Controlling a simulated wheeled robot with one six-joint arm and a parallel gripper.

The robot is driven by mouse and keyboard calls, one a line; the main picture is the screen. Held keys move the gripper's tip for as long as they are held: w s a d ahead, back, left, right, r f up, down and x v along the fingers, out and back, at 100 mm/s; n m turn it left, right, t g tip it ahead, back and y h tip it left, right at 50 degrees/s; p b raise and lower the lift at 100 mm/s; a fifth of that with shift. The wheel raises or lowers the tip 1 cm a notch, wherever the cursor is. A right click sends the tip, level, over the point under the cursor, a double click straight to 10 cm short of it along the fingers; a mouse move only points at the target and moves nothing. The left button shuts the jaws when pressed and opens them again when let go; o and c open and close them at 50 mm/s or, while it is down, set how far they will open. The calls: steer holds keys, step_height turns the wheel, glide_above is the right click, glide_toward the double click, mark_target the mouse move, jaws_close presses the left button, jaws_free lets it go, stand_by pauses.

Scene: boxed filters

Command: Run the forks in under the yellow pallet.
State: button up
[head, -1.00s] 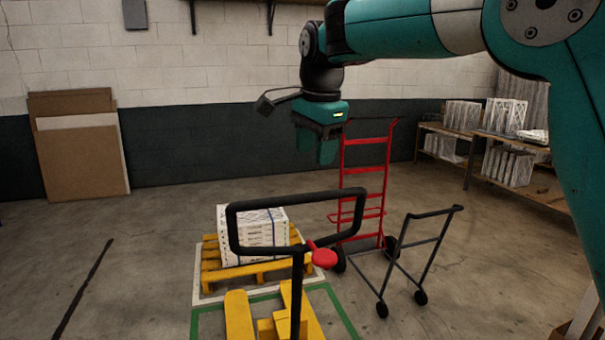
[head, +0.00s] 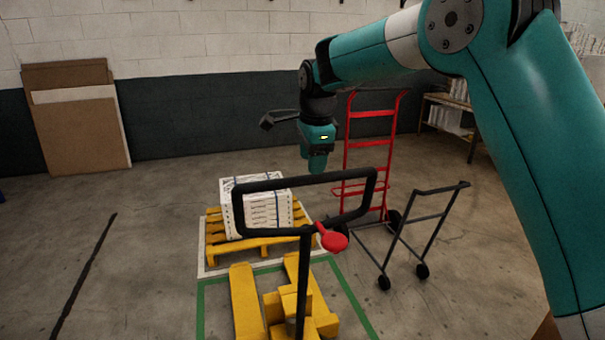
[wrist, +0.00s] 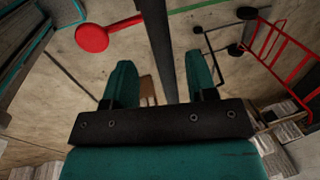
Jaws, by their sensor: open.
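The yellow pallet (head: 262,244) lies flat on the floor inside a white outline, with a strapped stack of white boxed filters (head: 256,206) on it. The yellow pallet jack forks (head: 245,300) lie on the floor in front of the pallet, inside a green outline. Their tips point at the pallet and stand a short way apart from it. The jack's black handle loop (head: 305,233) rises upright, with a red lever (head: 333,241). My gripper (head: 317,165) is open and empty, pointing down above the handle. In the wrist view its fingers (wrist: 160,85) are spread near the black handle bar (wrist: 158,45).
A red hand truck (head: 368,150) and a grey cart (head: 425,235) stand to the right of the jack. Brown boards (head: 80,125) lean on the back wall. Shelving (head: 450,118) stands at the far right.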

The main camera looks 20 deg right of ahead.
steer(key=shift+w+a+f+p, duration=0.1)
steer(key=shift+w+f+p, duration=0.15)
steer(key=shift+f, duration=1)
steer(key=shift+w+f+p, duration=0.1)
steer(key=shift+w+f, duration=0.15)
steer(key=shift+f, duration=1)
